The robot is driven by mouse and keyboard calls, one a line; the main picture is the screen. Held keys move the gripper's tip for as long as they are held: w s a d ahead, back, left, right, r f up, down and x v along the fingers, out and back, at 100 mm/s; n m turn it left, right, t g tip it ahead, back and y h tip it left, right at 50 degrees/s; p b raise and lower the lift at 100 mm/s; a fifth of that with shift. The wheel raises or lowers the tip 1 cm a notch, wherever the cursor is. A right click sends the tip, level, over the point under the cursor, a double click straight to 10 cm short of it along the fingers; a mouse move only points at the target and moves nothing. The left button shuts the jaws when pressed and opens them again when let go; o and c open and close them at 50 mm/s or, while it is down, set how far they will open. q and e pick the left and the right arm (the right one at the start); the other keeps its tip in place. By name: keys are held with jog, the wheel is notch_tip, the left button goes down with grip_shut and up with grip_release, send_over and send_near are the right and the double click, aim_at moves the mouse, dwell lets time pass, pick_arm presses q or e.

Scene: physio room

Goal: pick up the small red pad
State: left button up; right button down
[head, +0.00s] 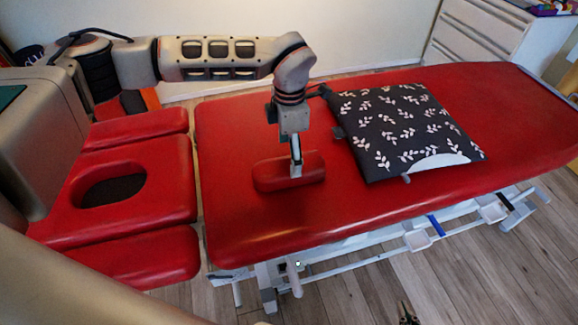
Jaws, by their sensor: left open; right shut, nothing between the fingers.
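The small red pad (270,176) is a rounded red block lying on the red treatment table, left of its middle. My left gripper (296,168) points down right over the pad, its fingers at the pad's upper surface and hiding a strip of it. It is open, seen edge-on, and I cannot tell whether the fingers straddle the pad or touch it. My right gripper (407,315) shows only as dark tips at the bottom edge, low in front of the table, shut and empty.
The red treatment table (230,215) has a headrest section with a face hole at the left. A dark leaf-patterned cushion (400,125) lies right of the pad with a clear gap. White drawers (475,35) stand at the back right. The table's front strip is bare.

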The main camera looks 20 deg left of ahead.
aim_at(289, 165)
pick_arm(q)
jog(key=shift+s+f, duration=0.1)
jog(key=shift+f, duration=0.6)
notch_tip(289, 165, down, 5)
jog(key=shift+r+b, duration=0.1)
jog(key=shift+b, duration=0.25)
jog(key=c, duration=1.3)
